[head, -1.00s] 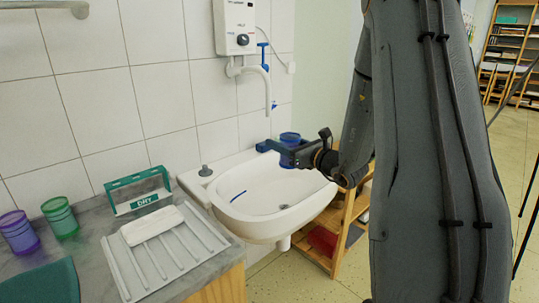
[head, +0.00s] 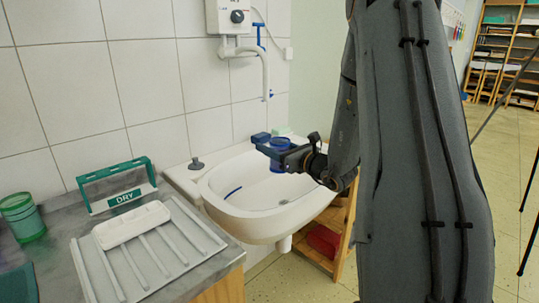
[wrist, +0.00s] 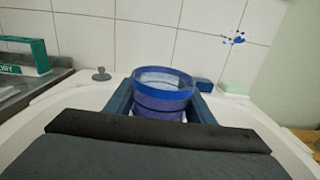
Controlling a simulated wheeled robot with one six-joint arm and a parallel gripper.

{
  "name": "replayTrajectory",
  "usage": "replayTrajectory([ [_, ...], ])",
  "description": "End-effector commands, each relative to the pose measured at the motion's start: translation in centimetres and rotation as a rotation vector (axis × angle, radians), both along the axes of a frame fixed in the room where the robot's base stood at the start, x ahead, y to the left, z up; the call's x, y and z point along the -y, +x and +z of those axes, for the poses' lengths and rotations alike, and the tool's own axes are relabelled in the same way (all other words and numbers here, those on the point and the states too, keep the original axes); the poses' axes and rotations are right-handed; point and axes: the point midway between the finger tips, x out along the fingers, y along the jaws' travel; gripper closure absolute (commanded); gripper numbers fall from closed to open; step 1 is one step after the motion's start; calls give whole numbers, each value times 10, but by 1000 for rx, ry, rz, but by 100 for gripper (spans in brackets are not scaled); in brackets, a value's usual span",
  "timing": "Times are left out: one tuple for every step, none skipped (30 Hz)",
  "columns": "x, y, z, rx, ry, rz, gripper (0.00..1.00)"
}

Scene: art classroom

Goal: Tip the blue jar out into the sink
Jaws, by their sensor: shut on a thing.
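The blue jar (wrist: 162,92) is held upright between the two fingers of my gripper (wrist: 160,104) in the wrist view. Its open rim faces up, and its contents cannot be made out. In the head view the blue jar (head: 279,146) is partly hidden by my gripper (head: 272,150). It is over the back right part of the white sink (head: 232,196). The sink's rim also shows around the gripper in the wrist view (wrist: 245,112).
A white tap pipe (head: 265,72) comes down from the wall heater (head: 232,15) behind the sink. Left of the sink, the counter holds a ribbed drying rack (head: 150,262) with a white palette (head: 131,224), a green "DRY" holder (head: 118,186) and a green cup (head: 22,217).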

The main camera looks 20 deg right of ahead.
Motion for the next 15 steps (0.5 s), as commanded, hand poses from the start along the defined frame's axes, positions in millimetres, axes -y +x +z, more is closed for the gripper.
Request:
replayTrajectory([
  [0, 1, -3, 1, 0, 0, 80],
  [0, 1, -4, 1, 1, 0, 80],
  [0, 1, -4, -1, 5, 0, 80],
  [-1, 1, -3, -2, 9, 1, 80],
  [-1, 1, -3, -4, 15, 1, 80],
  [-1, 1, -2, -7, 24, 1, 80],
  [-1, 1, -1, -10, 33, 1, 80],
  [-2, 1, -1, -14, 44, 1, 80],
  [-2, 0, 0, -19, 59, 1, 80],
  [-3, 0, 0, -24, 73, 1, 80],
  [-3, 0, 0, -29, 87, 1, 80],
  [-4, 0, 1, -36, 108, 2, 80],
  [-5, 0, 1, -41, 123, 3, 80],
  [-5, 0, 1, -47, 140, 3, 80],
  [-6, 0, 2, -54, 160, 4, 80],
])
